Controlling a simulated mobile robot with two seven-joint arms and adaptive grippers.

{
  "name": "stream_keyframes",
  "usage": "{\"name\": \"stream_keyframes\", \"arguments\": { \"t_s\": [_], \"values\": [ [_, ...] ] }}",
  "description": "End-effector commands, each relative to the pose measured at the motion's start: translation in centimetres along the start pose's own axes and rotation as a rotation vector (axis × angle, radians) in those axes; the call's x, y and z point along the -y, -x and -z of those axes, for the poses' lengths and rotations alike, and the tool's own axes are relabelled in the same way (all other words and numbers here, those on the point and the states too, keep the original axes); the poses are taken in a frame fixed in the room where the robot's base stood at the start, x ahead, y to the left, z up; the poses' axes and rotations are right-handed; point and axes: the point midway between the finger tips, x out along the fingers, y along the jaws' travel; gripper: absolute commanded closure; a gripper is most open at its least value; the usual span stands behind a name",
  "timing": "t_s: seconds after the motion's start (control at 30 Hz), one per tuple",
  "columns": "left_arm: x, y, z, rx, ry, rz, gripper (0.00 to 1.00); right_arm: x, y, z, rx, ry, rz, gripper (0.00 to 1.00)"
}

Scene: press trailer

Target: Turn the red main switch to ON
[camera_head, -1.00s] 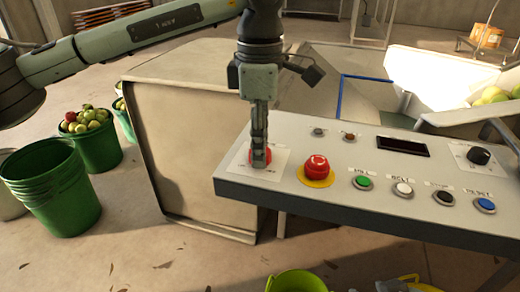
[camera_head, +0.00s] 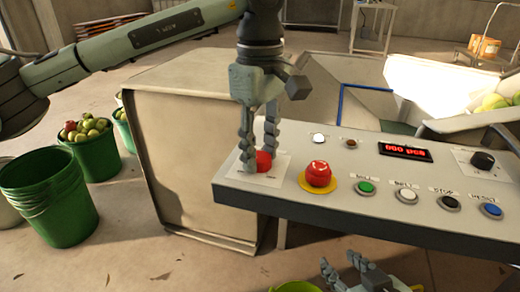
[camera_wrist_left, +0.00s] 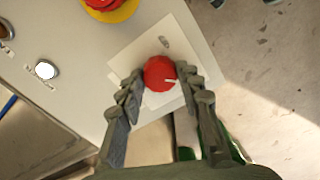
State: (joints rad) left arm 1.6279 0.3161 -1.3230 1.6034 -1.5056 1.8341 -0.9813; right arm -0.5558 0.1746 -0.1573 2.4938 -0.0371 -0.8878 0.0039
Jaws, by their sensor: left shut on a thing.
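The red main switch is a round red knob (camera_head: 264,162) on a white label plate at the left end of the control panel (camera_head: 285,192). In the left wrist view the fingers (camera_wrist_left: 160,80) flank the knob. The plate's lettering is too small to read. My right gripper (camera_head: 339,262) is low at the bottom edge, its fingers apart and empty.
A red mushroom button (camera_head: 318,174) on a yellow ring sits just right of the switch. Several coloured buttons, a lit red display (camera_head: 405,152), a lit white lamp (camera_head: 318,138) and a black knob (camera_head: 482,161) are further right. Green buckets (camera_head: 50,195) stand on the floor at left.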

Motion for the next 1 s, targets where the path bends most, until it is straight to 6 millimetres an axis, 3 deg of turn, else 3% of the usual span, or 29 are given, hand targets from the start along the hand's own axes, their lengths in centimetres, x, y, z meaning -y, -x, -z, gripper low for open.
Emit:
{"name": "stream_keyframes", "arguments": {
  "t_s": [0.43,0.47,0.6,1.0],
  "values": [
    [-0.03,0.09,-0.02,0.0,-0.011,-0.002,0.94,0.05,0.0,0.12,-0.005,-0.001,0.001,0.6],
    [-0.03,0.09,-0.03,0.0,-0.011,-0.002,0.63,0.05,0.0,0.12,-0.005,-0.001,0.001,0.6],
    [-0.03,0.07,-0.02,0.0,-0.01,-0.002,0.45,0.05,0.0,0.12,-0.005,-0.001,0.001,0.6],
    [-0.05,0.77,-0.01,-0.001,-0.009,-0.002,0.44,0.11,0.01,0.17,-0.006,0.0,0.003,0.6]
  ]
}}
